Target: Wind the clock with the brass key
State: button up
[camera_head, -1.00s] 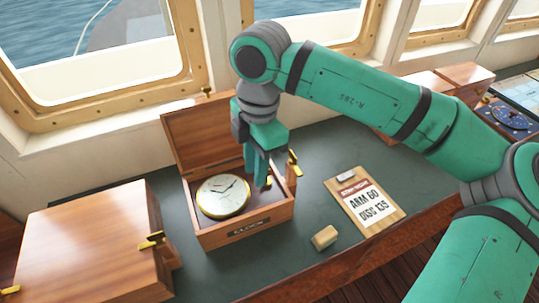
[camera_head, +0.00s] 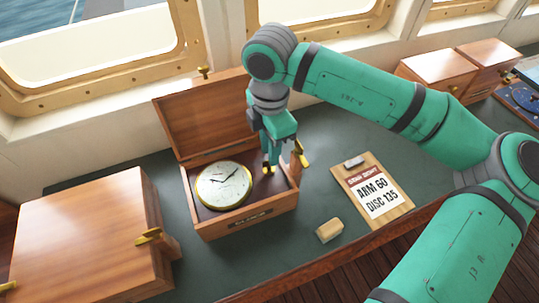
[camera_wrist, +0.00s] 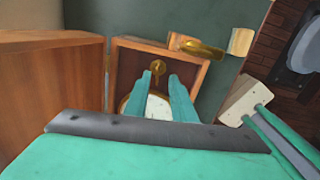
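The white-faced clock (camera_head: 224,185) with a brass rim lies face up in an open wooden box (camera_head: 247,220); it is partly hidden behind my fingers in the wrist view (camera_wrist: 152,108). The small brass key (camera_head: 269,170) is in the right part of the box, beside the clock. It also shows in the wrist view (camera_wrist: 158,67), just beyond the fingertips. My gripper (camera_head: 271,163) points down over the key. Its two fingers (camera_wrist: 161,76) are apart with a gap in line with the key. I cannot tell whether they touch it.
The raised lid (camera_head: 205,120) stands behind the clock. A brass latch (camera_head: 301,153) sticks up at the box's right side. A closed wooden box (camera_head: 80,235) is at left, a clipboard (camera_head: 372,190) at right, and a small tan block (camera_head: 329,230) in front.

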jog(key=shift+w+a+f, duration=0.1)
jog(key=shift+a+f, duration=0.05)
jog(key=shift+f, duration=1.45)
grip_shut()
jog(key=shift+n, duration=0.3)
